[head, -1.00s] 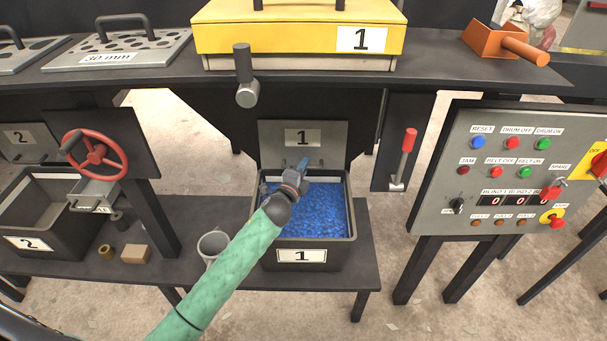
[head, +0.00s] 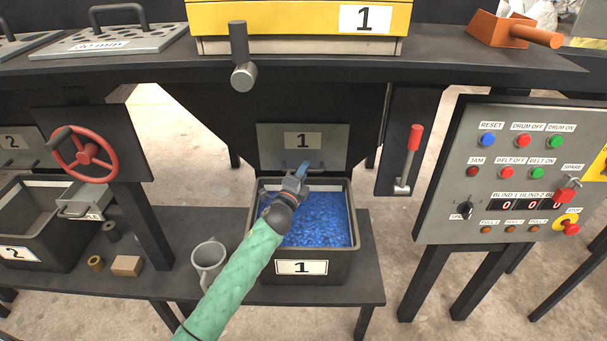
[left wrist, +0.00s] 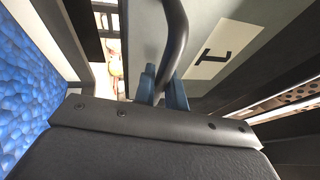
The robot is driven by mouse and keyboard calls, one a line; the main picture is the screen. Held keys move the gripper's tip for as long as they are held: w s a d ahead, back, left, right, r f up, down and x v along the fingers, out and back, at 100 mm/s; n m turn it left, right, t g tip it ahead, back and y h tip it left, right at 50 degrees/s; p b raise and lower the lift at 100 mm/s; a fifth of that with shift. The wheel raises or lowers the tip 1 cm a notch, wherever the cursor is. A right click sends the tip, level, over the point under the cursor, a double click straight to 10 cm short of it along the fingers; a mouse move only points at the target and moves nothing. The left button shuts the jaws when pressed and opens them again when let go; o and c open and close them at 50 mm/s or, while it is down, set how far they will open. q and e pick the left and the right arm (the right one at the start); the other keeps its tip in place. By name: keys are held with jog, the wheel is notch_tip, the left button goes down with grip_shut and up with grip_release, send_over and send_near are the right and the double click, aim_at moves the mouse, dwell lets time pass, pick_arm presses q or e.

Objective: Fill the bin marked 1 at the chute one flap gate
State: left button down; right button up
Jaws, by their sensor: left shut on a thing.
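Bin 1 (head: 302,267), dark with a white label 1, stands on the low shelf. Blue lumps (head: 322,222) cover its inside to a little below the rim. The chute one flap gate (head: 268,143), a grey plate marked 1, hangs just above the bin's back edge. My left gripper (head: 302,171) reaches over the bin to the gate's lower part. In the left wrist view its blue fingers (left wrist: 163,88) are shut on the gate's curved grey handle (left wrist: 176,38), with the label 1 beside it. The handle is mostly hidden in the head view. My right gripper is not in view.
A grey mug (head: 208,258) stands left of bin 1, close to my left arm. Bin 2 (head: 45,252) and a red handwheel (head: 84,154) are further left. A red-handled lever (head: 413,140) and the control panel (head: 520,170) are at right.

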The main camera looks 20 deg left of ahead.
pick_arm(q)
jog(key=shift+a, duration=0.1)
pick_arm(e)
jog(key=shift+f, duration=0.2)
pick_arm(q)
jog(key=c, duration=1.5)
grip_release()
jog(key=shift+w+f, duration=0.1)
jog(key=shift+w, duration=0.05)
jog(key=shift+o, duration=0.2)
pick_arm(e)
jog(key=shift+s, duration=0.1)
pick_arm(q)
jog(key=d+v, duration=0.1)
jog(key=v, duration=0.6)
jog(key=shift+s+a+b, duration=0.35)
jog(key=shift+s+a, duration=0.1)
jog(key=shift+a, duration=0.1)
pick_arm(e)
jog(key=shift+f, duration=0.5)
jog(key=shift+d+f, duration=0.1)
